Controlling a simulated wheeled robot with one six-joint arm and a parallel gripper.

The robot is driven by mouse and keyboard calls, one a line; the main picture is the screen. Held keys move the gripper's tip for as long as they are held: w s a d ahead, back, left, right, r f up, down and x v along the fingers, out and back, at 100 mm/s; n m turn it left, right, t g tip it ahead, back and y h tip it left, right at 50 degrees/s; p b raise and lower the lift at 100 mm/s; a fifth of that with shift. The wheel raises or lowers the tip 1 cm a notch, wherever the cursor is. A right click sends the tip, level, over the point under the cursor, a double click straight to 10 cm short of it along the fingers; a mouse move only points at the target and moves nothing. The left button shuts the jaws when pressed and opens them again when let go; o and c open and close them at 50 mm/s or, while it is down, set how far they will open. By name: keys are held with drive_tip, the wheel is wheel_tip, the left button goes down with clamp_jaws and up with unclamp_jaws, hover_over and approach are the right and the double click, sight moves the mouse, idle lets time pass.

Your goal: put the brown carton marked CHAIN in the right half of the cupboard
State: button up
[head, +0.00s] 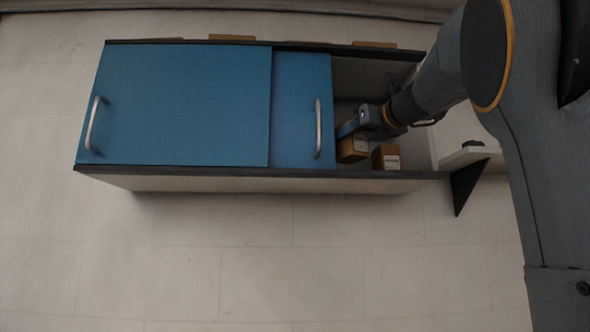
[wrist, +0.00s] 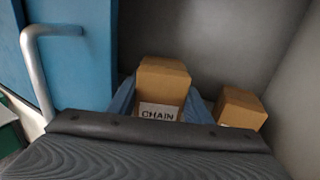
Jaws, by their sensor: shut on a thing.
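The brown carton marked CHAIN (wrist: 163,82) is between the blue fingers of my gripper (wrist: 160,106) in the wrist view, its label facing the camera. In the head view the carton (head: 352,149) is inside the open right part of the cupboard (head: 250,184), just right of the door edge. My gripper (head: 349,131) reaches in from the right and is shut on the carton. I cannot tell whether the carton's base touches the cupboard floor.
A second brown carton (head: 386,158) stands to the right, close by; it also shows in the wrist view (wrist: 240,107). Two blue sliding doors (head: 180,105) with metal handles cover the left and middle. A white side shelf (head: 465,157) with a dark object is at the right.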

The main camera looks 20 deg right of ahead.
sight(361, 146)
drive_tip(key=w, duration=0.2)
drive_tip(key=w+p, duration=0.1)
drive_tip(key=w, duration=0.4)
drive_tip(key=shift+a, duration=0.4)
drive_tip(key=shift+f, duration=1.75)
drive_tip(key=shift+f, duration=0.1)
drive_tip(key=o, duration=1)
drive_tip(key=shift+s, duration=0.15)
drive_tip(key=s, duration=0.3)
drive_tip(key=s+d+b, duration=0.1)
drive_tip(key=s, duration=0.3)
drive_tip(key=s+b, duration=0.1)
drive_tip(key=s, duration=0.3)
drive_tip(key=shift+s+d, duration=0.2)
drive_tip(key=shift+s, duration=0.05)
